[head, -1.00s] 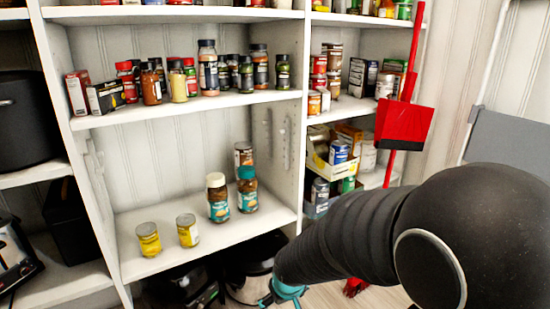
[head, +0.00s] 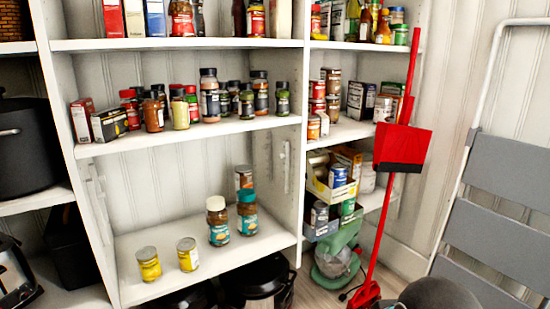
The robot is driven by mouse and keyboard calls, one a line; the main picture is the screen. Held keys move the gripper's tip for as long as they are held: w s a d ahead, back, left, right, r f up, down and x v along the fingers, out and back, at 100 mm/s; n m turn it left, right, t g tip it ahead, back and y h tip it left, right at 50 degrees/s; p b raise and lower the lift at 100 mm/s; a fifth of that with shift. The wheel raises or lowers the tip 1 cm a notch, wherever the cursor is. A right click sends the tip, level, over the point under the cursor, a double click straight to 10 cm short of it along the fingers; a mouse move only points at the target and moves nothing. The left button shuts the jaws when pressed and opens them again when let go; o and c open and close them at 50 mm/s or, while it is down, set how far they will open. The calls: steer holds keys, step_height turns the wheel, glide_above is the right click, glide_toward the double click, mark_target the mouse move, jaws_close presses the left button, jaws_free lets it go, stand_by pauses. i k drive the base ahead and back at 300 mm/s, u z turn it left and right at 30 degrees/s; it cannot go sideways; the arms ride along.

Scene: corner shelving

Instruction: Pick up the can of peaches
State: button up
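Two short cans with yellow labels and metal lids stand upright on the lower white shelf (head: 205,262). The left can (head: 149,264) is near the shelf's front edge, and the right can (head: 188,254) is a little smaller in the picture. The labels are too small to read, so I cannot tell which one is peaches. My gripper is out of view. Only a dark rounded part of my arm shows at the bottom right edge.
Two teal-labelled jars (head: 218,222) (head: 247,213) and a brown-labelled container (head: 244,178) stand to the right of the cans. Spice jars (head: 209,95) fill the shelf above. A red broom and dustpan (head: 403,146) and a grey stepladder (head: 500,210) are at right.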

mark_target(187, 248)
steer(key=u, duration=1.05)
steer(key=i, duration=0.75)
